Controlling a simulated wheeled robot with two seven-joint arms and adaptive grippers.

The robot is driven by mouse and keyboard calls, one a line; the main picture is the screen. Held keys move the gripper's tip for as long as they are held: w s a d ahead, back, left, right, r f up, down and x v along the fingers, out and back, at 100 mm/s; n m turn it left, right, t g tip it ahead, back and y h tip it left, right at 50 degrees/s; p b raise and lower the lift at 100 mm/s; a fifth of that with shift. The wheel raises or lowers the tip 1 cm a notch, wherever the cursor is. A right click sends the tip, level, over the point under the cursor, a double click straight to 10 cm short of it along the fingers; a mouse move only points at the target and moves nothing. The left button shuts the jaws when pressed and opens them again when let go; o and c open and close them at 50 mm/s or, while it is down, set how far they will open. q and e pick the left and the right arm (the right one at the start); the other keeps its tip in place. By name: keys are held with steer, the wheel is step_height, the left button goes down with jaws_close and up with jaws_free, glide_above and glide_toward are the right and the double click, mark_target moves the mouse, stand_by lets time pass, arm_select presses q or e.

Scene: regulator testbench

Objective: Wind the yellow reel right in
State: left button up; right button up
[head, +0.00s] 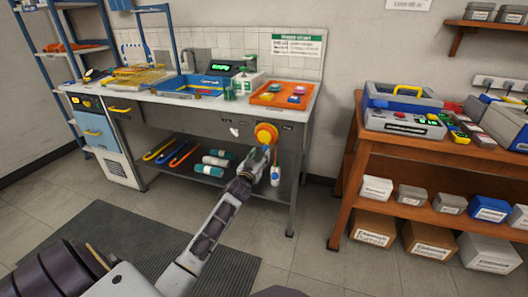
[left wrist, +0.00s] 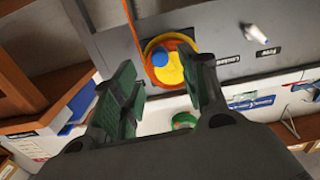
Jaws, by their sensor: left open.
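The yellow reel (head: 266,132) is mounted on the front panel of the grey workbench, near its right end. In the left wrist view the reel (left wrist: 168,72) shows an orange rim and a round yellow middle with a blue knob (left wrist: 160,58). An orange strip (left wrist: 133,22) runs from its edge to the top of that picture. My left gripper (head: 262,156) is just in front of and below the reel. Its fingers (left wrist: 165,85) are open on either side of the reel in the picture, with nothing between them. Contact cannot be told. My right gripper is not in view.
A white lever (left wrist: 255,34) beside the reel has its broad end towards the "Free" label (left wrist: 268,52), away from "Locked" (left wrist: 229,59). A wooden table (head: 345,175) is to the right. The floor between is clear.

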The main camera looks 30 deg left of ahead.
mark_target(264, 149)
arm_select(q)
steer(key=shift+b+x, duration=0.3)
steer(key=shift+x, duration=1.7)
steer(key=shift+b+x, duration=0.5)
steer(key=shift+x, duration=0.3)
steer(key=shift+w+a, duration=0.1)
steer(key=shift+w, duration=0.05)
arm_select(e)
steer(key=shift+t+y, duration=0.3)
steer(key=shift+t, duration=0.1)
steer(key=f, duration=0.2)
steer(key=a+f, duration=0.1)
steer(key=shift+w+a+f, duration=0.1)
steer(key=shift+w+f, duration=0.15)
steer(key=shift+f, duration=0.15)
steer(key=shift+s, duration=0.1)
arm_select(q)
steer(key=c, duration=0.7)
jaws_close()
